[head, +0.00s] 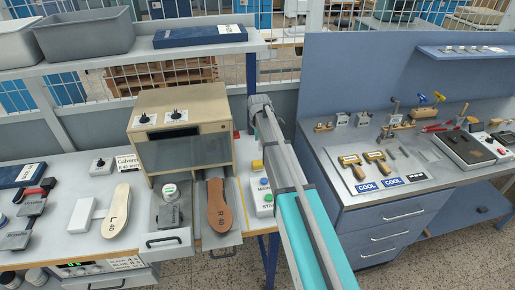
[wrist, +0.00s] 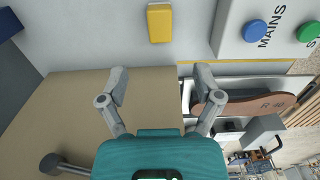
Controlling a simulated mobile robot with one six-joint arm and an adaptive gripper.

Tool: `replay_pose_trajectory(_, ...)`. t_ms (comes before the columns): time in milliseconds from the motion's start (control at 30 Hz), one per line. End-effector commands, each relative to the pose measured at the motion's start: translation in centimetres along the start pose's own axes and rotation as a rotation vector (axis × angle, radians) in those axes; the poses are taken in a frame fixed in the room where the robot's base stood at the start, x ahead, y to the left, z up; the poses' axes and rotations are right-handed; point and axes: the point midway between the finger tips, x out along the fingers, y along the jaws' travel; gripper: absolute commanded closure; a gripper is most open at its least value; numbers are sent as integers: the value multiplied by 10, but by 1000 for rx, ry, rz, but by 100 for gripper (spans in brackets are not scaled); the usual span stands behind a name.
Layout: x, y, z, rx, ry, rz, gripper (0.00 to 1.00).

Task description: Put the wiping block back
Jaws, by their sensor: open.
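A small yellow block (wrist: 160,23), perhaps the wiping block, lies on the pale bench surface in the wrist view. In the head view the yellow block (head: 257,165) is just right of the beige machine, behind the control box. My gripper (wrist: 160,78) is open, with nothing between its fingers. In the wrist view the beige machine (wrist: 75,115) is beneath it, and the yellow block is beyond the fingertips, apart from them. In the head view my arm reaches over the right end of the bench, and its fingers cannot be made out.
The control box (head: 262,197), marked MAINS, stands right of the machine. A brown sole (head: 219,205) marked R 40 lies on the machine's right slide. A cream sole (head: 115,210) lies to the left. A blue workbench (head: 345,207) with brushes stands at the right.

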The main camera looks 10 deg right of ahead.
Motion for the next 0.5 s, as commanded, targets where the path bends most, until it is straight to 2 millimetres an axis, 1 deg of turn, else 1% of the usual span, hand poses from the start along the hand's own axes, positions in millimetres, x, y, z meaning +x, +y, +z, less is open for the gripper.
replay_pose_trajectory(167,0,-11,-1,44,0,0,17)
replay_pose_trajectory(267,0,-26,-2,112,0,0,17)
replay_pose_trajectory(367,0,-48,-3,217,0,0,17)
replay_pose_trajectory(467,0,-75,-4,352,0,-1,17)
replay_pose_trajectory(500,0,-86,-5,411,0,-1,17)
